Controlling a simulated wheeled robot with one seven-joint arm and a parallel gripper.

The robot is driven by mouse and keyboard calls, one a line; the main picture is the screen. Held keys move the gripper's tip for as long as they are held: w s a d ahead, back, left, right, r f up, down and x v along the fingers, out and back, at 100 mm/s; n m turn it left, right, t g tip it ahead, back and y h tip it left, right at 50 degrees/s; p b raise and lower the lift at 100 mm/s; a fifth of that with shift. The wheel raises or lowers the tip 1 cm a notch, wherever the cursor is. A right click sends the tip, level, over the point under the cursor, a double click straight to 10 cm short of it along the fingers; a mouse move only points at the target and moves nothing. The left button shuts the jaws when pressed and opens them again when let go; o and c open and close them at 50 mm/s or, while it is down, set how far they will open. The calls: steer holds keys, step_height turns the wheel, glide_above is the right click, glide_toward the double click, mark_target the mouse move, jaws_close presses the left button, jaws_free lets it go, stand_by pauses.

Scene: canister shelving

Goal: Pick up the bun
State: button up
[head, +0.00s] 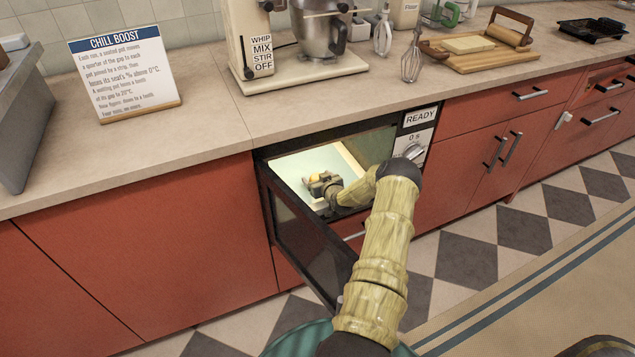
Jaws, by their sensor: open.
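A small yellowish-tan rounded thing, apparently the bun (315,177), is inside the lit compartment (352,158) under the counter. Its dark door (300,235) is open. My arm reaches in from the front right, and my gripper (319,183) is inside, right at the bun. The gripper is open. It partly hides the bun, and I cannot tell whether the fingers touch it or stand around it.
A panel reading READY and 0 s (419,120) with a knob is right of the compartment. The door stands out beside my arm. Above are a CHILL BOOST sign (124,72), a mixer (322,35), a whisk (412,60) and a wooden board (490,58).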

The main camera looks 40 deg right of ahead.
stand_by(0.5)
steer(key=c, duration=1.1)
steer(key=shift+o, duration=0.2)
steer(key=shift+r, duration=0.15)
steer(key=shift+r, duration=0.2)
steer(key=r, duration=0.2)
steer(key=r+p, duration=0.1)
steer(key=r, duration=0.3)
steer(key=shift+s+r, duration=0.35)
steer(key=shift+r, duration=0.05)
steer(key=s+a, duration=0.2)
steer(key=s, duration=0.7)
steer(key=s+a+p, duration=0.1)
steer(key=s+a, duration=0.1)
steer(key=s, duration=0.7)
steer(key=shift+s+a+f, duration=0.2)
steer(key=shift+s+a, duration=0.1)
steer(key=shift+s, duration=0.1)
